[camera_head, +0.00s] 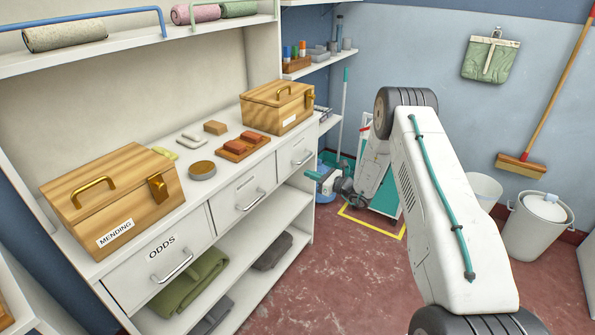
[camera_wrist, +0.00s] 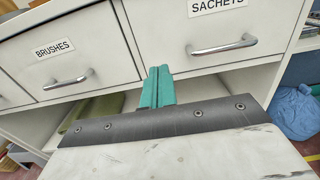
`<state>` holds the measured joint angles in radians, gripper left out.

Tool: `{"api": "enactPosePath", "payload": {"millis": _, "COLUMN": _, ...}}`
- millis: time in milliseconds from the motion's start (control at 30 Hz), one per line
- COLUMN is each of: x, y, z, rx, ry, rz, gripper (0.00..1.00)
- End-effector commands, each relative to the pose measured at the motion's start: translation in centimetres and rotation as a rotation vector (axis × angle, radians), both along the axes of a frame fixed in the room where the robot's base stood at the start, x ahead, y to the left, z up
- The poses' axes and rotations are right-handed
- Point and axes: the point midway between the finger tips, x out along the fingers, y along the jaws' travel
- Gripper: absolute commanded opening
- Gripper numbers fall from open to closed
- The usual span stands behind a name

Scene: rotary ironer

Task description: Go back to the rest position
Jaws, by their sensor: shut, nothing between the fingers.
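My gripper (camera_head: 313,175) is at the far end of my white arm, beyond the right end of the drawer unit in the head view, pointing left. In the wrist view its teal fingers (camera_wrist: 157,88) are together with nothing between them. They stand in front of the unit, near the seam between the drawer labelled BRUSHES (camera_wrist: 20,72) and the drawer labelled SACHETS (camera_wrist: 185,45). Both drawers look shut. I cannot tell how far the fingertips are from the drawer fronts.
The wooden MENDING box (camera_head: 120,190) and another wooden box (camera_head: 277,108) stand on the counter with small items between them. Folded cloths (camera_head: 190,280) lie on the lower shelf. Red floor (camera_head: 330,280) is clear before the unit.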

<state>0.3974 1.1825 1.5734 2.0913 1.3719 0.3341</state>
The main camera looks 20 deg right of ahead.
Motion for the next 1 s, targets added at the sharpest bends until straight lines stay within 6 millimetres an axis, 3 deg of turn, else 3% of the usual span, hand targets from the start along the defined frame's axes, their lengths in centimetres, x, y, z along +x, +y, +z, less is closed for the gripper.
{"api": "enactPosePath", "payload": {"millis": 200, "x": -2.6, "y": -1.9, "z": 0.0, "rx": 0.001, "ry": 0.002, "rz": -0.002, "gripper": 0.00}}
{"api": "enactPosePath", "payload": {"millis": 533, "x": -3.3, "y": -1.8, "z": -0.3, "rx": -0.026, "ry": -0.004, "rz": 0.020, "gripper": 0.00}}
{"api": "enactPosePath", "payload": {"millis": 733, "x": -7.6, "y": 1.8, "z": -2.4, "rx": -0.110, "ry": 0.047, "rz": 0.202, "gripper": 0.00}}
{"api": "enactPosePath", "payload": {"millis": 867, "x": -11.2, "y": 4.9, "z": 0.1, "rx": -0.211, "ry": 0.039, "rz": 0.394, "gripper": 0.00}}
{"api": "enactPosePath", "payload": {"millis": 1000, "x": -14.8, "y": 7.6, "z": 3.8, "rx": -0.325, "ry": 0.008, "rz": 0.590, "gripper": 0.00}}
